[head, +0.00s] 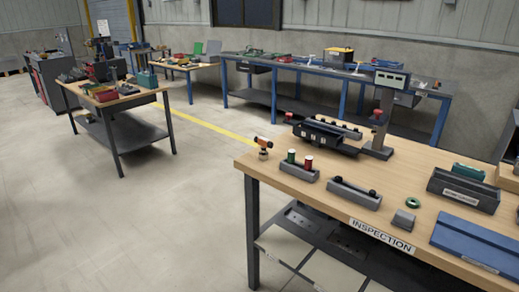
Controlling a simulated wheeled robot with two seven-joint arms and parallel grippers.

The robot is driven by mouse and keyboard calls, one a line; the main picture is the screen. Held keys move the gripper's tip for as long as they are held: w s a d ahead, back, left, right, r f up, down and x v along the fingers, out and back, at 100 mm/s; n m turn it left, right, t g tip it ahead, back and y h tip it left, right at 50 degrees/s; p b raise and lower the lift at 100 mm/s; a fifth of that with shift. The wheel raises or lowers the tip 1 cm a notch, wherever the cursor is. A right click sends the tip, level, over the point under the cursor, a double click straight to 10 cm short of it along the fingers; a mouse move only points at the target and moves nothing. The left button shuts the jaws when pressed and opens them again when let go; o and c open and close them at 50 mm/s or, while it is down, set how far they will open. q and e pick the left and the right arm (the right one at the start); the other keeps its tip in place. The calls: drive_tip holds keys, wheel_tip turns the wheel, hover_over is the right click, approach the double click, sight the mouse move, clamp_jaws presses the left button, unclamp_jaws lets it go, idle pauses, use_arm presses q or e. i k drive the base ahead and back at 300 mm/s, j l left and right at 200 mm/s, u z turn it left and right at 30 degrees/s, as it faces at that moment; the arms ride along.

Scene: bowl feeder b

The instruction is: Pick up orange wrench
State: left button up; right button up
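An orange and black tool (264,142) stands at the back left corner of the wooden inspection table (240,163). It is small in the picture, and I cannot tell whether it is the orange wrench. No other thing in the head view is clearly an orange wrench. Neither of my grippers is in view.
The inspection table also holds a block with green and red cylinders (299,168), a green ring (412,203), a grey tray (464,190) and a blue case (475,240). Other benches (330,70) line the wall. A cluttered table (112,95) stands left. The floor (130,220) at left is clear.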

sight(264, 155)
drive_tip(key=z, duration=1.85)
drive_tip(key=u, duration=1.85)
drive_tip(key=i+u, duration=0.3)
drive_tip(key=i, duration=0.55)
